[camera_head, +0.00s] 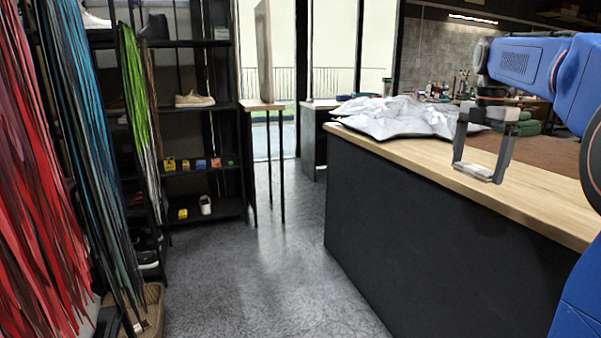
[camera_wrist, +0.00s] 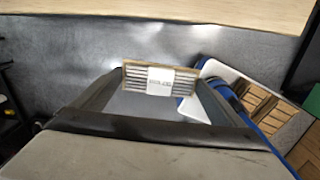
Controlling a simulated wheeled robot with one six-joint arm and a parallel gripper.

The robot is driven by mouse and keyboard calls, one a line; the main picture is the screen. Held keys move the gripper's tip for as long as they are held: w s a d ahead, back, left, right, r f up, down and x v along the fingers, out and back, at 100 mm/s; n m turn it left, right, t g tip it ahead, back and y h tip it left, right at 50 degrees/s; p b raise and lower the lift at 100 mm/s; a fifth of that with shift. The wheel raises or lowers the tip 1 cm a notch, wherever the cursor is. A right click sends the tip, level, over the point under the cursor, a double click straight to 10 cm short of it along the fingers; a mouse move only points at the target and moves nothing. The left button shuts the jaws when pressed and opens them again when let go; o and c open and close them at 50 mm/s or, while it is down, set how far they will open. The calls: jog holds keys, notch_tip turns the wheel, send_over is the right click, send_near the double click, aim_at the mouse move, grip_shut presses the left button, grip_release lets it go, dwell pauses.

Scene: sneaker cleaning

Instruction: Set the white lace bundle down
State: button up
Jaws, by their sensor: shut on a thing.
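My gripper (camera_head: 478,173) is shut on the white lace bundle (camera_head: 474,170), which sits between its two fingertips. In the wrist view, my gripper (camera_wrist: 162,84) holds the bundle (camera_wrist: 160,79) by its two ends. The bundle looks like a flat stack of pale strands with a white paper band and dark lettering around its middle. In the head view, it overlaps the wooden counter top (camera_head: 545,202) near its front edge. In the wrist view, grey floor shows around it and the counter edge lies beyond it. The bundle appears held in the air.
A crumpled grey-white sheet (camera_head: 395,116) covers the far left end of the counter. Green folded items (camera_head: 527,127) lie behind my gripper. A shelf with shoes (camera_head: 194,99) and hanging coloured laces (camera_head: 85,130) stand at left. The floor (camera_head: 280,260) between is clear.

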jog(key=w+a+f+m, duration=0.3)
jog(key=a+f+m, duration=0.2)
jog(key=f, duration=1.8)
jog(key=w+a+f+m, duration=0.3)
jog(key=f+m, duration=0.6)
jog(key=f, duration=1.4)
jog(key=w+a+f+m, duration=0.4)
jog(key=a+f+m, duration=0.3)
jog(key=f, duration=1.6)
jog(key=shift+a+f, duration=0.15)
jog(key=shift+a, duration=0.05)
